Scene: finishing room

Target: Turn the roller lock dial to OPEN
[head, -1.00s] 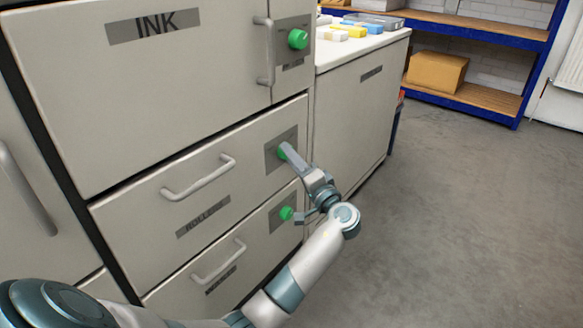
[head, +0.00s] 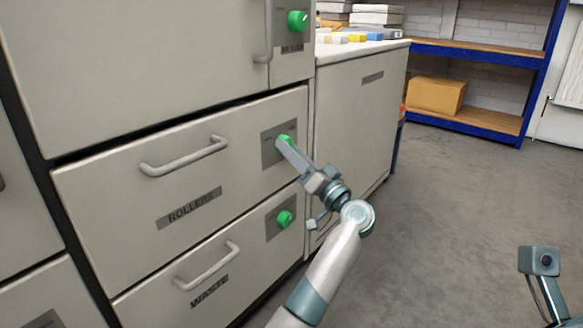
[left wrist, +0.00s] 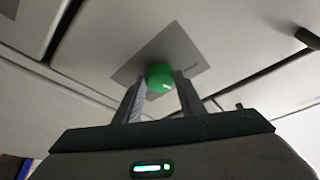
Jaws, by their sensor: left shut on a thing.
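The roller lock dial (head: 285,139) is a green knob on a grey plate at the right end of the drawer labelled ROLLERS (head: 188,207). My left gripper (head: 287,145) is shut on this dial, and its fingers cover much of it in the head view. In the left wrist view the dial (left wrist: 159,76) sits between the two fingers of the left gripper (left wrist: 160,87), with a small pale mark on its face. The plate's lettering is too small to read. The ROLLERS drawer looks closed. My right gripper's fingers are not seen.
A second green dial (head: 285,219) is on the WASTE drawer (head: 209,291) below, and a third (head: 297,21) is above. Bar handles (head: 185,157) stick out from the drawers. A counter cabinet (head: 360,130) stands to the right. The grey floor (head: 460,210) is clear.

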